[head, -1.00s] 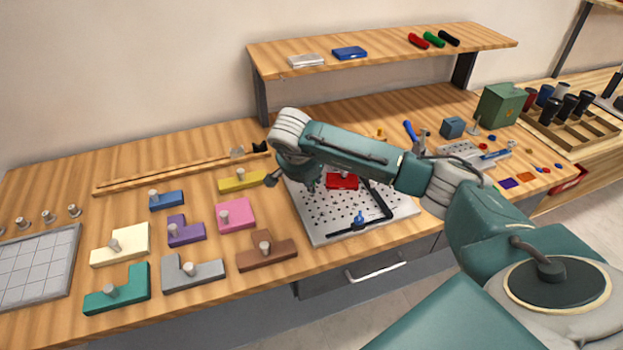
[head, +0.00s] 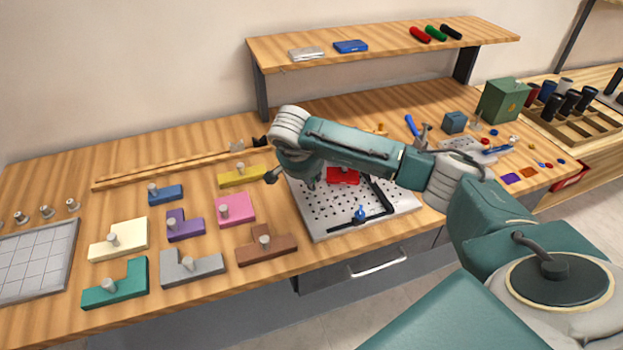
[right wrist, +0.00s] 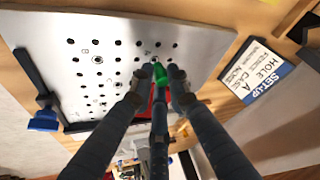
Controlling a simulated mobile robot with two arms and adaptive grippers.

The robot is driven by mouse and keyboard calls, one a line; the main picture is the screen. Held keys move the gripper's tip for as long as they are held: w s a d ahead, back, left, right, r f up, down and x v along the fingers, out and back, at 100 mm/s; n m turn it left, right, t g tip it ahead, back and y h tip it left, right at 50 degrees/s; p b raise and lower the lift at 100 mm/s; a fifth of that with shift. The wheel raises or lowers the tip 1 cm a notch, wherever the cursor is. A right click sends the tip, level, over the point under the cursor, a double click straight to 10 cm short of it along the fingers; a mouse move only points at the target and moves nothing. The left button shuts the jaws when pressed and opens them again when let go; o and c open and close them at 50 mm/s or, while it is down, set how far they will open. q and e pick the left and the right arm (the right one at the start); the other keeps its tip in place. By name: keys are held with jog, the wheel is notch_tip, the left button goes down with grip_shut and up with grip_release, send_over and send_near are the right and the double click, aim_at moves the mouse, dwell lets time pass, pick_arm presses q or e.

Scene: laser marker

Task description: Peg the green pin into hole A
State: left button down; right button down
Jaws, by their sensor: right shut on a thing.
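My right gripper (right wrist: 158,88) is shut on the green pin (right wrist: 160,72), which shows between its fingertips in the right wrist view. The pin is at the perforated metal plate (right wrist: 190,25), close beside the letter A marked on it. I cannot tell whether the pin's tip is in a hole or just above it. In the head view the plate (head: 320,225) lies on the bench, and my right arm hides the pin and most of the gripper. My left gripper is not in view.
A red block (head: 343,176) and a black L-shaped fence (head: 380,200) with a blue clamp (head: 360,212) are on the plate. Several coloured blocks with knobs stand left, including a brown one (head: 283,252).

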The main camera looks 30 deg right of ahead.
jog(key=shift+f+b, duration=0.55)
jog(key=shift+f, duration=0.1)
jog(key=c, duration=1.6)
grip_release()
jog(key=v, duration=1.2)
jog(key=shift+r, duration=0.1)
